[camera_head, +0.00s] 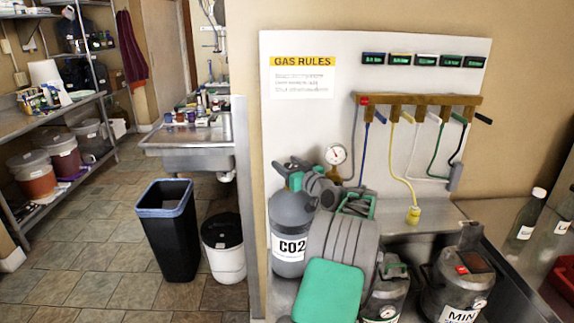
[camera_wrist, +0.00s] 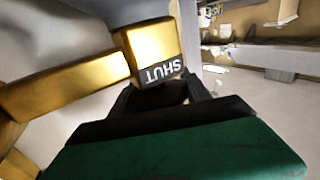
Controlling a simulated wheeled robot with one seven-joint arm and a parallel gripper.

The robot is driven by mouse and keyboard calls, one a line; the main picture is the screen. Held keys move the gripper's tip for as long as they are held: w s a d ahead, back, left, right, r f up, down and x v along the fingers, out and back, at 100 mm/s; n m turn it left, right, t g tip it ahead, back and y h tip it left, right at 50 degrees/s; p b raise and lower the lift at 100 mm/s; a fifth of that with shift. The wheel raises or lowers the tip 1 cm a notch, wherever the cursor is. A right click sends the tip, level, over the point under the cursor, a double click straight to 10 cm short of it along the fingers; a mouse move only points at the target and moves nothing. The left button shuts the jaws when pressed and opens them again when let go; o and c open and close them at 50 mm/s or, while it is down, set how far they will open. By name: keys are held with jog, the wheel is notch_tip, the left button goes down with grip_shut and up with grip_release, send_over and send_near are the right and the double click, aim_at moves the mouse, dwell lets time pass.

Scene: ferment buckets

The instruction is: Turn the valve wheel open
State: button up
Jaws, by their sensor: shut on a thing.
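The grey CO2 cylinder (camera_head: 290,225) stands upright against the board in the head view. My gripper (camera_head: 282,169) is at its top, with my grey and green arm in front. In the wrist view, my gripper's dark fingers (camera_wrist: 160,95) close at a gold brass valve block (camera_wrist: 150,45) with a dark label reading SHUT upside down. A gold bar (camera_wrist: 65,82) runs left from the block. My gripper is shut on the valve wheel, which is mostly hidden by the fingers and green palm. How far the wheel is turned cannot be told.
A pressure gauge (camera_head: 335,155) sits right beside the gripper. More grey canisters (camera_head: 460,285) stand right of my arm. A black bin (camera_head: 168,230) and a white bucket (camera_head: 223,245) stand on the floor left, with open tiles beyond.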

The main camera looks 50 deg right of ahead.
jog(key=shift+f+n+y+b, duration=0.35)
jog(key=shift+y+b, duration=0.15)
jog(key=shift+b, duration=0.55)
jog(key=shift+c, duration=0.4)
jog(key=shift+n+y+b, duration=0.35)
jog(key=shift+y+b, duration=0.25)
jog(key=shift+a+r+n+t+y, duration=0.1)
jog(key=shift+r+n+t+y, duration=0.2)
jog(key=shift+y, duration=0.1)
jog(key=shift+a+r+n+y, duration=0.1)
jog(key=shift+a+n+y, duration=0.15)
jog(key=shift+n+y, duration=0.4)
jog(key=o, duration=1.4)
